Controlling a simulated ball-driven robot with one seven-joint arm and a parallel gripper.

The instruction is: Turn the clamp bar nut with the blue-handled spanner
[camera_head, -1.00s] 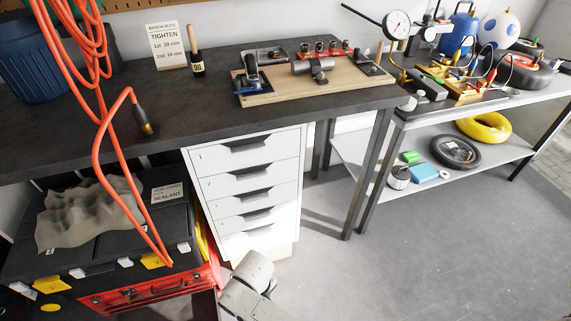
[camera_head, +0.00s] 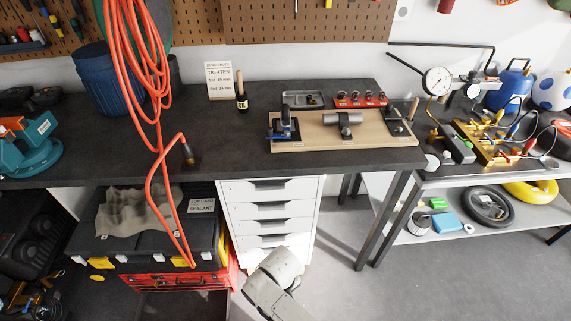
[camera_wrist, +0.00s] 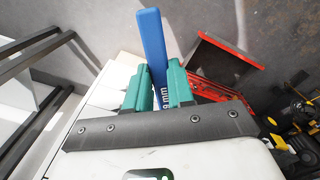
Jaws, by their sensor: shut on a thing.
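In the wrist view my gripper (camera_wrist: 158,72) has teal fingers shut on the blue handle (camera_wrist: 154,42) of a spanner. Lettering ending in "mm" shows on the handle; its first figures are partly hidden, and the spanner's jaw end is not visible. In the head view a wooden board (camera_head: 300,145) on the bench carries a grey cylindrical part on a dark bar (camera_head: 345,122), seemingly the clamp bar. A blue-and-black part (camera_head: 285,125) stands at the board's left and a dark plate (camera_head: 398,130) at its right. The nut is too small to tell. My gripper is outside the head view.
An orange hose (camera_head: 150,180) hangs at left. White drawers (camera_head: 268,208) and a red toolbox (camera_head: 180,279) are below the bench.

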